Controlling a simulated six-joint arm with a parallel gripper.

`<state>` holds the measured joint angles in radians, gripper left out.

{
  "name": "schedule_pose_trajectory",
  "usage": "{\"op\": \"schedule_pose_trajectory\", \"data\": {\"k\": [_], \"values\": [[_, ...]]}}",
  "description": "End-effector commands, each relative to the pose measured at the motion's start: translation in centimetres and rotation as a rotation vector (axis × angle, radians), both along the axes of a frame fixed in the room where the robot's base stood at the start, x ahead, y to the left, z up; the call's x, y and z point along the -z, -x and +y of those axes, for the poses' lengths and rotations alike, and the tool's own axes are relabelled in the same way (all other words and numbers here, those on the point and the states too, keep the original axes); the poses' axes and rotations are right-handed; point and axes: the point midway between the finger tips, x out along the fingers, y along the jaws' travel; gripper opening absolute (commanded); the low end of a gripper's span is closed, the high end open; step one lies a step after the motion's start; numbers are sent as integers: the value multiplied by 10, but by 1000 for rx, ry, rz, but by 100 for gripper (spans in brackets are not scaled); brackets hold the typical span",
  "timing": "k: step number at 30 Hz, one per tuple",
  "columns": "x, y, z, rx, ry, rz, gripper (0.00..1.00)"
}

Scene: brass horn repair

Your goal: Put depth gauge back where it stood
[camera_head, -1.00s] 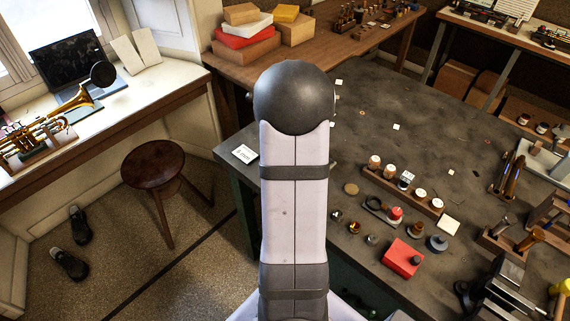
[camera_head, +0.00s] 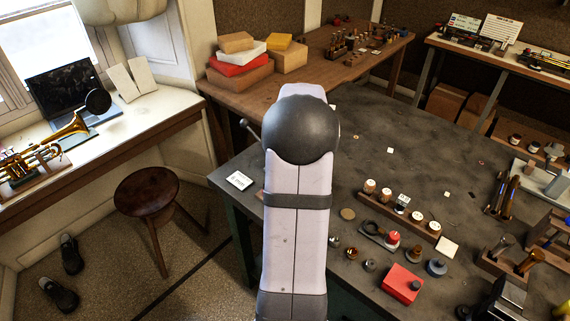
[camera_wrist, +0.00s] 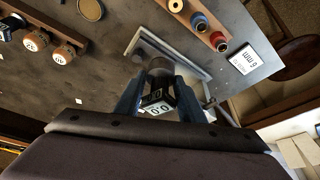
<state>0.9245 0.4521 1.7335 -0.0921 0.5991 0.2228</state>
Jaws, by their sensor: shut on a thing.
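In the wrist view my gripper (camera_wrist: 160,78) is shut on the depth gauge (camera_wrist: 157,106), a small dark body with a white face reading 0.0 between the two blue-grey fingers. The gauge is over the grey bench top. A long pale grey tray or plate (camera_wrist: 197,72) lies just past the fingertips; I cannot tell whether the gauge touches it. In the head view my arm hides the gripper and the gauge.
A card marked 6 mm (camera_wrist: 257,58) lies near the bench edge, also in the head view (camera_head: 239,180). A wooden strip with red and blue pieces (camera_wrist: 208,28) is close by. A bottle rack (camera_head: 402,212) and red box (camera_head: 402,283) stand right of my arm.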

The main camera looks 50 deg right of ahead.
Motion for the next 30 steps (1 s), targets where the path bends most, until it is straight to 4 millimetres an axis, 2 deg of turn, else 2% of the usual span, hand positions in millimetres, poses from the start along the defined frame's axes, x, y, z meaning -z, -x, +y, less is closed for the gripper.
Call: {"op": "schedule_pose_trajectory", "data": {"k": [1,6,12,19,30], "values": [[5,9,-18,72,-4,5,3],[24,42,-69,314,0,9,3],[44,78,-111,537,17,7,3],[56,99,-132,658,31,3,3],[57,101,-133,672,34,1,3]]}}
